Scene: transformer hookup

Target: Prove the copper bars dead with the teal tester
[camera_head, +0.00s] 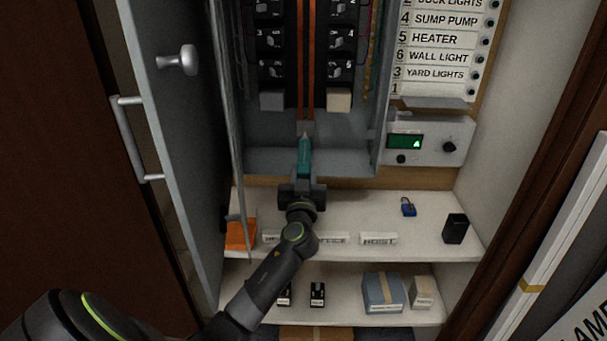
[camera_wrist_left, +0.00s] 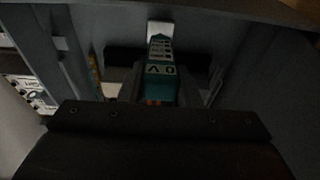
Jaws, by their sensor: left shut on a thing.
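The two copper bars (camera_head: 306,60) run upright down the middle of the open grey panel, between two columns of black breakers. My left gripper (camera_head: 303,182) is shut on the teal tester (camera_head: 304,156) and holds it upright in front of the panel's lower part. The tester's tip points up, near the lower ends of the bars; I cannot tell whether it touches them. In the left wrist view the tester (camera_wrist_left: 160,72) shows a "0 V" mark and a column of small marks above it. My right gripper is not in view.
The open panel door (camera_head: 175,130) stands at the left. A control box with a green display (camera_head: 405,142) is at the right. The upper shelf (camera_head: 350,210) holds an orange item (camera_head: 240,234), white label strips, a blue padlock (camera_head: 408,207) and a black block (camera_head: 455,228). Boxes (camera_head: 384,292) stand below.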

